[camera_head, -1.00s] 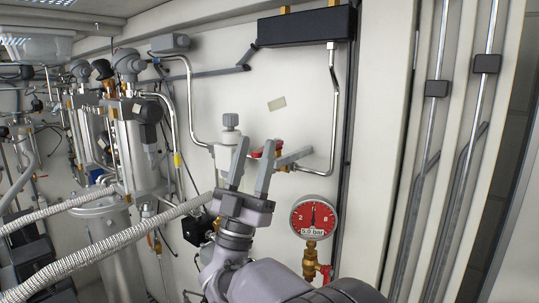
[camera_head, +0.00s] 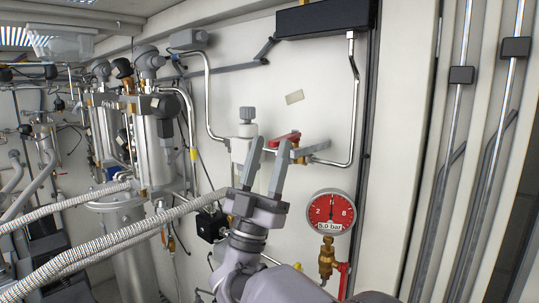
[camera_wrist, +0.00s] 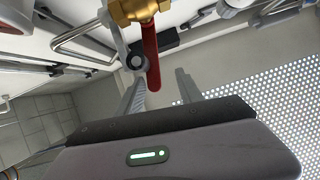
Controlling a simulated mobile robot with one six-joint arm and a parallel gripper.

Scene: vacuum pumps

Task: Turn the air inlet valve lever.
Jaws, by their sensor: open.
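A red lever (camera_head: 284,139) sits on a valve by the wall pipe, just behind my fingertips in the head view. In the wrist view, the red lever (camera_wrist: 151,58) hangs from a brass valve body (camera_wrist: 138,9). There it appears between my two fingers, nearer the left one. My gripper (camera_head: 270,142) is open, with nothing held; its fingers also show in the wrist view (camera_wrist: 158,83). I cannot tell whether a finger touches the lever. A second red lever (camera_head: 343,280) is on brass fittings below the gauge.
A round red gauge (camera_head: 330,212) is to the right of my gripper. A white-grey bottle-like part (camera_head: 247,122) is to the left of the valve. A bent metal pipe (camera_head: 353,105) runs to a black box (camera_head: 325,19). Ribbed hoses (camera_head: 130,239) cross the lower left.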

